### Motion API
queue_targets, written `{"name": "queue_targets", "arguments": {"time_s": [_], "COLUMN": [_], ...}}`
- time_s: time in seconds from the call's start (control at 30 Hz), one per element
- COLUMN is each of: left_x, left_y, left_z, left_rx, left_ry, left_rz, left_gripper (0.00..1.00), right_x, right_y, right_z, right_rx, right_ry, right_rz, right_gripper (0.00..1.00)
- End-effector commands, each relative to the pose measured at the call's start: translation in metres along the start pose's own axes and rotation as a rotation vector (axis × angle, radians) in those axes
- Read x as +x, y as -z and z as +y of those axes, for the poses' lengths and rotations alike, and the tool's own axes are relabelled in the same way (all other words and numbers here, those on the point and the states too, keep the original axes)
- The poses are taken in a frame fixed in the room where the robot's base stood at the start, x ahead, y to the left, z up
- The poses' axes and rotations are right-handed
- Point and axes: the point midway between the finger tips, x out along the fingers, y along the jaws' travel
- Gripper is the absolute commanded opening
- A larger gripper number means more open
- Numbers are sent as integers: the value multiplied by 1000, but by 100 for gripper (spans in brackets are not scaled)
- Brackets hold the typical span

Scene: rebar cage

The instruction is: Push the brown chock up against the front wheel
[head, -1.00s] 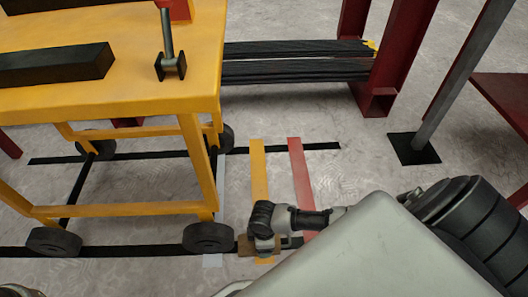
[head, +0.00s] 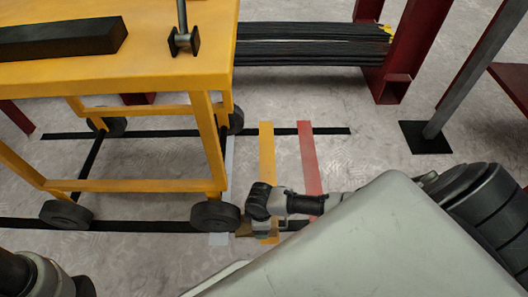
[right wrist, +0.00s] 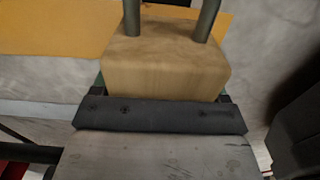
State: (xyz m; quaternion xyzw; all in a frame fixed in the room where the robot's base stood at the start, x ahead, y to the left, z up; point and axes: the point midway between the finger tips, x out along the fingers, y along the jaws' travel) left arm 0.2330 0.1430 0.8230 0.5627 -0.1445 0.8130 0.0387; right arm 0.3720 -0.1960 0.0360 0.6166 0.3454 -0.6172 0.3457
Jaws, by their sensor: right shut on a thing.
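The brown chock (head: 243,229) is on the floor just right of the front wheel (head: 215,216) of the yellow trolley, mostly hidden by my right gripper. In the right wrist view it is a large wooden block (right wrist: 165,70) directly ahead of the dark gripper. My right gripper (head: 253,220) is shut on the chock, low to the floor. The chock's wheel-side edge is at the wheel's right edge, but I cannot tell whether they touch. My left arm shows at the bottom left of the head view; its fingers are out of frame.
The yellow trolley (head: 160,75) stands over black floor lines. Yellow (head: 267,155) and red (head: 309,160) floor strips lie right of it. Black bars (head: 310,45) and a red steel frame (head: 398,60) are behind. Open floor (head: 360,160) lies right of the strips.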

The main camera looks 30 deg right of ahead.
Motion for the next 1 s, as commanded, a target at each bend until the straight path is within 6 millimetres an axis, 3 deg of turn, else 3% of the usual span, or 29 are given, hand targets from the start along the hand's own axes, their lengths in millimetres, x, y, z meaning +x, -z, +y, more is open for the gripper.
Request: {"name": "queue_targets", "arguments": {"time_s": [1.0], "left_x": [-3], "left_y": [0], "left_z": [0], "left_rx": [0], "left_ry": [1], "left_rz": [-3], "left_gripper": [0], "right_x": [0], "right_y": [32], "right_z": [2], "right_rx": [5], "right_ry": [-5], "right_rz": [14], "right_gripper": [40]}}
